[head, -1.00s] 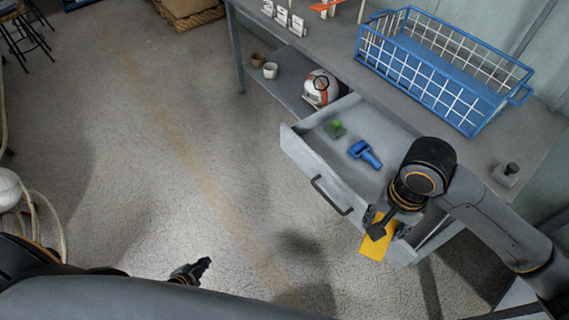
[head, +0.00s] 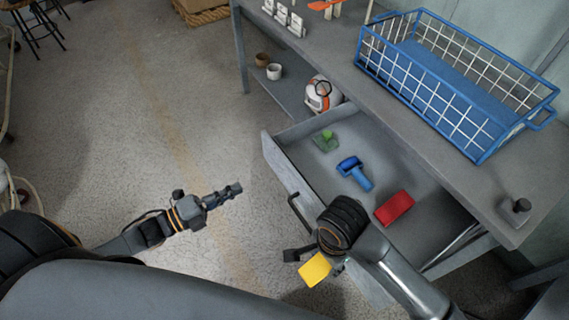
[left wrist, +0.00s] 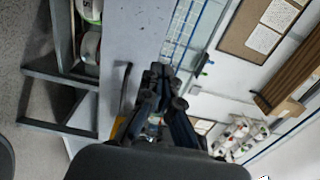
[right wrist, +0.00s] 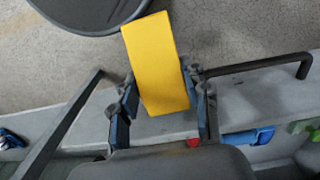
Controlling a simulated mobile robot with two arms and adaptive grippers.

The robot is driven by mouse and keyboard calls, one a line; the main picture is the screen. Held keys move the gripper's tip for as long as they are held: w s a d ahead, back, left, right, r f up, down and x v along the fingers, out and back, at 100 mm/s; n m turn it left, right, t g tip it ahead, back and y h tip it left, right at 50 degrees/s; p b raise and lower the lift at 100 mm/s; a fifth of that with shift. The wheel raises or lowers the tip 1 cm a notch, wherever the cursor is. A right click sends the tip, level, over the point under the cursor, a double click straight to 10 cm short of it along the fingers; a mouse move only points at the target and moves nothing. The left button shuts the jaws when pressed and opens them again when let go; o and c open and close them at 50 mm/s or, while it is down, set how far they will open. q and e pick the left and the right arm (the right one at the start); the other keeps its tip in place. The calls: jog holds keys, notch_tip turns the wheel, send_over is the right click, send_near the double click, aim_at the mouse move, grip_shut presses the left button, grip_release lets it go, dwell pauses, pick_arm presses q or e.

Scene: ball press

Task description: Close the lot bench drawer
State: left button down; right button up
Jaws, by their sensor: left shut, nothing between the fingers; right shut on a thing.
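The grey bench drawer (head: 287,173) stands open, with its dark bar handle (head: 299,212) on the front. Inside lie a green object (head: 326,141), a blue tool-like object (head: 355,173) and a red block (head: 394,208). My right gripper (head: 318,261) is shut on a yellow block (head: 315,270) just outside the drawer front. The yellow block (right wrist: 157,65) sits between its fingers in the right wrist view, near the handle (right wrist: 260,66). My left gripper (head: 230,191) is shut and empty, over the floor left of the drawer; its fingers also show in the left wrist view (left wrist: 158,85).
The bench top (head: 440,170) carries a blue wire basket (head: 450,85) and a small dark-knobbed object (head: 518,208). A lower shelf (head: 292,97) holds two cups and a white-and-orange round object (head: 320,95). The floor (head: 170,110) left of the drawer is clear.

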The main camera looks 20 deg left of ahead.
aim_at(284, 164)
pick_arm(q)
jog(key=x, duration=1.3)
pick_arm(e)
jog(key=shift+s+r, duration=0.1)
jog(key=shift+r, duration=0.05)
